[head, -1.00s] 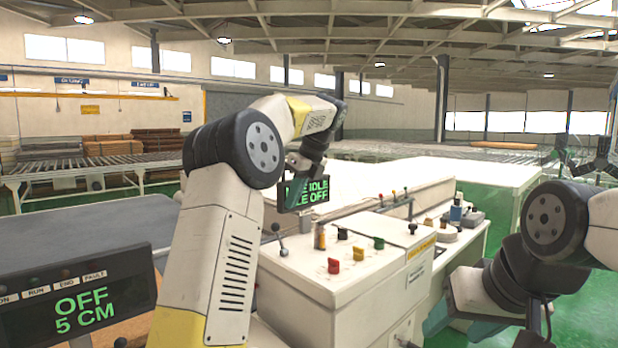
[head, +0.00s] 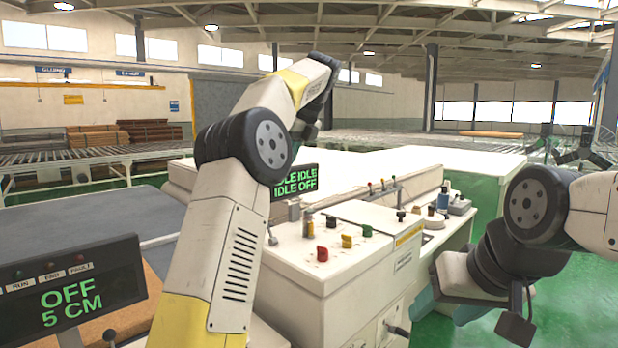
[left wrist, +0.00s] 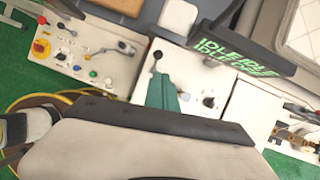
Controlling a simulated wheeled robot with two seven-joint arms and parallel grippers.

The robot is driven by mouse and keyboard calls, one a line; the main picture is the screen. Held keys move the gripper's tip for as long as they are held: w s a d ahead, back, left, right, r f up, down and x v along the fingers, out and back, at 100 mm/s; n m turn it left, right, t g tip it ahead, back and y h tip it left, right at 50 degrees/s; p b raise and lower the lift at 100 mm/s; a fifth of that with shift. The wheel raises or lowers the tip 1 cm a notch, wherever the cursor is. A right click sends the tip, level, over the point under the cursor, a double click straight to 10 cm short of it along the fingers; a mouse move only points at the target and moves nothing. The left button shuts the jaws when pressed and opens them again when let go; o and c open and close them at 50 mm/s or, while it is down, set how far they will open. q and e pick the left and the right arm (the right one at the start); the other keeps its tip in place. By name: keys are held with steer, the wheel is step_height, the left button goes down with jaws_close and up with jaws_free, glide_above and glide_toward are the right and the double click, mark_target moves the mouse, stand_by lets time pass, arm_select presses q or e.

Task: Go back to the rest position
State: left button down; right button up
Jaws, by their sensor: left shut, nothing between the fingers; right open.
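My left arm (head: 225,235) rises from the bottom of the head view and bends forward at a black joint; its gripper is hidden there. In the left wrist view my left gripper's teal fingers (left wrist: 163,93) are together with nothing between them, over a white control cabinet. My right arm (head: 535,215) comes in from the right edge, folded. My right gripper (head: 442,304) points down and left at the lower right, with its teal fingers apart and empty, beside the cabinet's right side.
The white cabinet (head: 340,260) with coloured knobs stands in front of me, close to both arms. A display reading OFF 5 CM (head: 70,295) stands at lower left, and an IDLE display (head: 296,182) behind the left arm. Green floor (head: 560,310) is clear at right.

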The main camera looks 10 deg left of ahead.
arm_select(q)
steer(key=s+f+n+t+h, duration=0.1)
steer(key=s+n+t+h, duration=0.15)
steer(key=s+n, duration=0.95)
steer(key=s+d+f+n+t+h, duration=0.1)
steer(key=s+f+n, duration=0.4)
steer(key=s, duration=0.6)
steer(key=s+d+f+n+t+h, duration=0.1)
steer(key=s+f+n+h, duration=0.2)
steer(key=s+f+n, duration=0.3)
steer(key=s+f, duration=0.4)
steer(key=shift+s, duration=0.35)
